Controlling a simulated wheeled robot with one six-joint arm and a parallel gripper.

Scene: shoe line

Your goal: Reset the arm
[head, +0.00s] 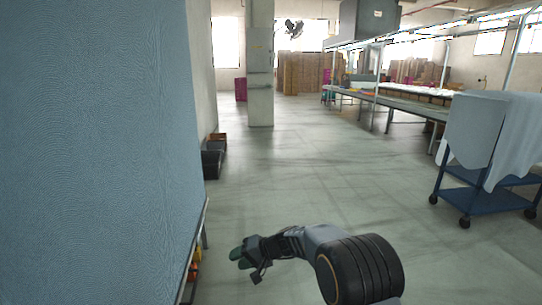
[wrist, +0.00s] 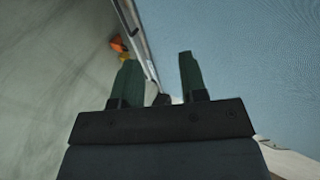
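My gripper (head: 239,258) is at the lower middle of the head view, at the end of my bent arm, over the floor and close to the blue-grey panel (head: 95,140) on the left. In the wrist view my gripper (wrist: 158,75) has two dark green fingers standing well apart. Nothing is held between them. Behind the fingers are the floor, a metal edge (wrist: 140,45) and the blue-grey surface (wrist: 230,50). I cannot tell how far the fingers are from that surface.
Orange items (head: 194,265) sit low by the panel's edge. Dark bins (head: 212,162) stand on the floor beyond it. A blue cart (head: 485,198) with a pale cover is at the right. A pillar (head: 260,70) and a long work line (head: 400,103) stand farther back. The middle floor is clear.

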